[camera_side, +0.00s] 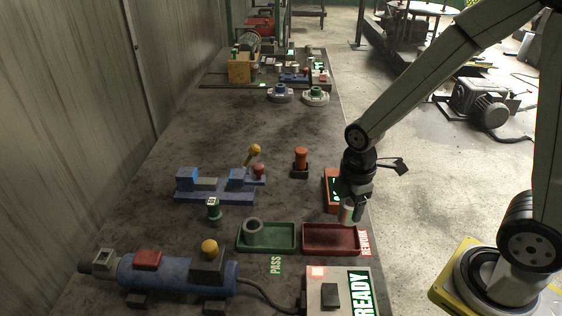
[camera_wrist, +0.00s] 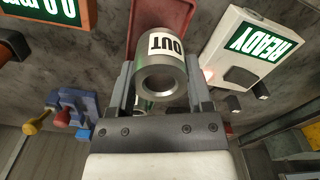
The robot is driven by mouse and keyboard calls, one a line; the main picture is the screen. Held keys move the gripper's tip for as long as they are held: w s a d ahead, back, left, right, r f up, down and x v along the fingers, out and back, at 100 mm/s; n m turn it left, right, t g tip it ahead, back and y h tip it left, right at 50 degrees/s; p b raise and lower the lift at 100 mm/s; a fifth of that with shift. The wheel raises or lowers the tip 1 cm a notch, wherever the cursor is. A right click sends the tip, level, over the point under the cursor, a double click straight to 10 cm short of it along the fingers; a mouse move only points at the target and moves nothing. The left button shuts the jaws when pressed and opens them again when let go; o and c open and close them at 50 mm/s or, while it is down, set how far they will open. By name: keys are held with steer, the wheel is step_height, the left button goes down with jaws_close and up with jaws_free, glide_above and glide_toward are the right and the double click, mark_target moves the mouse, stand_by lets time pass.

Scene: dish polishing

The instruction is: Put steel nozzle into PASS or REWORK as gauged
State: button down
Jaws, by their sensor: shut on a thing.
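My gripper (camera_side: 353,212) is shut on the steel nozzle (camera_wrist: 161,74), a short grey cylinder with a round bore and a white label reading OUT. It holds the nozzle above the table's right side, near the red REWORK tray (camera_side: 331,250); the tray also shows behind the nozzle in the wrist view (camera_wrist: 174,14). The red tray looks empty where visible. The green PASS tray (camera_side: 280,236), left of it, holds a grey ring-shaped part (camera_side: 254,229). An orange gauge box (camera_side: 331,187) with a green display stands behind my gripper; its reading is not fully visible.
A white box with a READY display (camera_side: 360,290) stands at the front right. A blue cylindrical device (camera_side: 180,272) lies front left. A blue fixture with a yellow-knobbed lever (camera_side: 215,188) and a small orange-topped post (camera_side: 301,160) stand behind the trays. The table's middle is fairly clear.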

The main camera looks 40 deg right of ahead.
steer(key=shift+f, duration=2.15)
steer(key=shift+f, duration=1.75)
steer(key=shift+f, duration=0.15)
jaws_free()
step_height(320, 180, up, 12)
